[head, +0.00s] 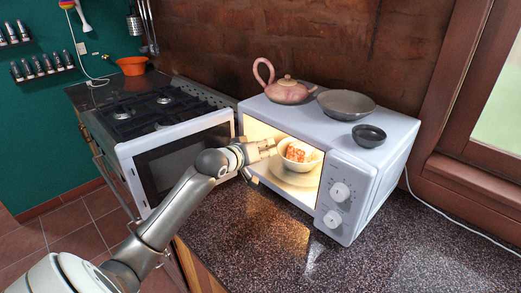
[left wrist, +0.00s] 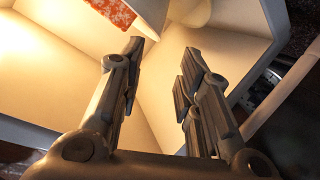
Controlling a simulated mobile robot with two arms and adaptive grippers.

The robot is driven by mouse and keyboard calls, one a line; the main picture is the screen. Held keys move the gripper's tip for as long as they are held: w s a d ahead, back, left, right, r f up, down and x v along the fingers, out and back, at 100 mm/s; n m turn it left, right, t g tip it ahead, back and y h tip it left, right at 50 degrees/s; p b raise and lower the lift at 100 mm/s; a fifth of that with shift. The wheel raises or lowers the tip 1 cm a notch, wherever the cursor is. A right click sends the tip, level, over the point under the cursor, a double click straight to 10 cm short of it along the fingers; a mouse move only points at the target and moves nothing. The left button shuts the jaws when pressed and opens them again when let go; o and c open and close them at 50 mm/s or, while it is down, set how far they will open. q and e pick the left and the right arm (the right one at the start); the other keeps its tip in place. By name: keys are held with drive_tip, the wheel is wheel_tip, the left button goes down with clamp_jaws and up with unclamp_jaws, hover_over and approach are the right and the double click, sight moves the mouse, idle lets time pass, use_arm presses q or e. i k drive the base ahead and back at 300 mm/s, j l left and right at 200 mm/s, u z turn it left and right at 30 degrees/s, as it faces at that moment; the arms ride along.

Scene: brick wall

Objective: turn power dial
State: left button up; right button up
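The white microwave (head: 359,164) stands on the speckled counter with its door (head: 183,158) swung open to the left and its inside lit. Its front panel at right has an upper dial (head: 339,191) and a lower dial (head: 332,219); their labels are too small to read. My left gripper (head: 264,162) is at the open cavity, left of both dials and apart from them. In the left wrist view its two fingers (left wrist: 163,52) are spread with nothing between them. A bowl (head: 301,166) with orange-white food (head: 299,152) sits on the turntable (head: 290,177). My right gripper is out of view.
On the microwave top are a pink teapot (head: 287,91), a grey bowl (head: 346,104) and a small dark bowl (head: 369,135). A stove (head: 155,112) stands at left behind the open door. The counter (head: 330,262) in front is clear.

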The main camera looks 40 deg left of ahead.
sight(332, 219)
drive_tip(key=k+l, duration=0.1)
drive_tip(key=k, duration=1.4)
